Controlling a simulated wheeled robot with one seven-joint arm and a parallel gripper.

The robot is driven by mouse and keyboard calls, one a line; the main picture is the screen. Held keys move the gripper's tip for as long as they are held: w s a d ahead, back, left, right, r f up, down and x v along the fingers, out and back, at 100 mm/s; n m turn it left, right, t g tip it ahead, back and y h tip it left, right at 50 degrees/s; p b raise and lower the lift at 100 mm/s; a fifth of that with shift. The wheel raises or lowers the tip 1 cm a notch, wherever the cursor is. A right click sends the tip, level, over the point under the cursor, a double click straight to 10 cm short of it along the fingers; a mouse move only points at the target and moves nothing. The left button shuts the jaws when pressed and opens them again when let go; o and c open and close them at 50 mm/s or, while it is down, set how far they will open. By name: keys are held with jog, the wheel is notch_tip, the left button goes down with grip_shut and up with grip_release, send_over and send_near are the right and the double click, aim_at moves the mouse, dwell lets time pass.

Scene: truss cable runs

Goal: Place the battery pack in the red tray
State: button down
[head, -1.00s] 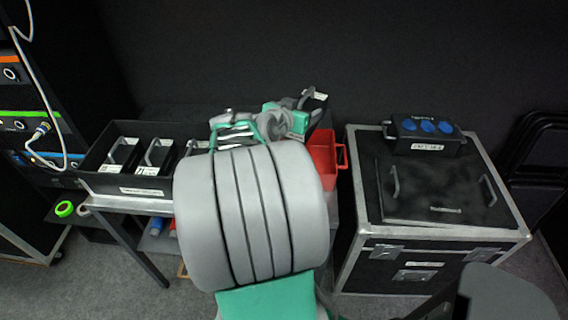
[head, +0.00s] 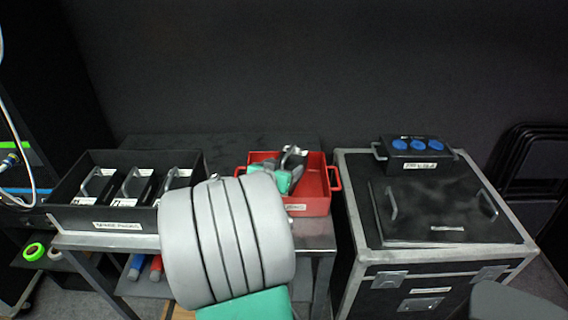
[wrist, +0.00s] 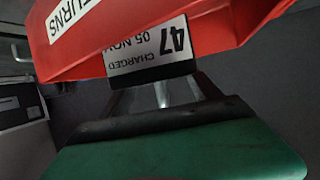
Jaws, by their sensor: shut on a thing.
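The red tray (head: 318,190) stands on the table, left of the flight case. In the wrist view the tray (wrist: 100,50) shows its white label reading RETURNS. My gripper (head: 291,160) is over the tray, within its outline in the head view. It is shut on the battery pack (wrist: 150,65), whose white label reads 47, CHARGED, 05 NOV. In the wrist view the pack is in front of the fingers, against the red of the tray. In the head view my gripper and arm hide most of it. I cannot tell whether it touches the tray floor.
A black bin (head: 85,217) with several similar packs stands on the table's left. A flight case (head: 400,262) is on the right, with a black box with blue sockets (head: 415,150) on top. Blue and red rolls (head: 137,266) lie on the lower shelf.

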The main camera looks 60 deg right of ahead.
jog(key=shift+f, duration=1.85)
jog(key=shift+f, duration=0.15)
jog(key=shift+c, duration=0.7)
grip_release()
jog(key=shift+f, duration=0.15)
